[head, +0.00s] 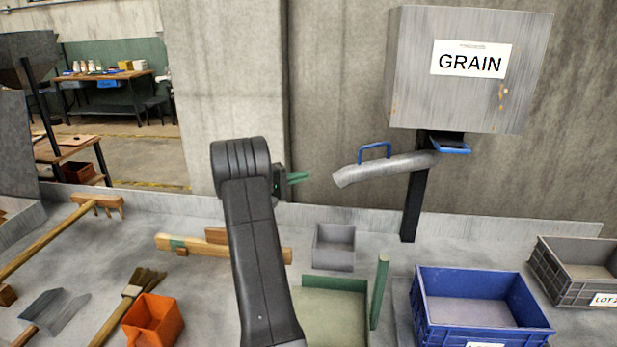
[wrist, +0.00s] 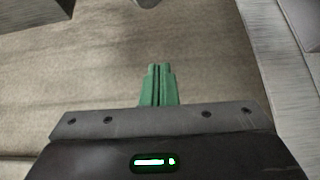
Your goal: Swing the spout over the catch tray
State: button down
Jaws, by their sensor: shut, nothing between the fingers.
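The spout (head: 395,167) is a grey metal tube with a blue loop handle (head: 374,150) on top. It runs left from under the grain box (head: 470,75), and its open end points left and slightly down. A small grey open tray (head: 334,262), which looks like the catch tray, stands on the bench below and left of the spout's mouth. My gripper (head: 299,178) has green fingers, is shut and empty, and points right, apart from the spout's mouth. The shut fingers also show in the wrist view (wrist: 158,85). My arm hides part of the bench.
A blue crate (head: 480,325) and a grey crate (head: 575,290) stand at right. A green container (head: 335,281) with an upright green post (head: 380,290) is in front of the grey tray. A dark post (head: 414,200) stands behind the spout.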

jog(key=p+x, duration=0.2)
jog(key=x, duration=0.7)
jog(key=shift+s+p, duration=0.6)
jog(key=shift+s, duration=1.6)
jog(key=shift+f, duration=0.1)
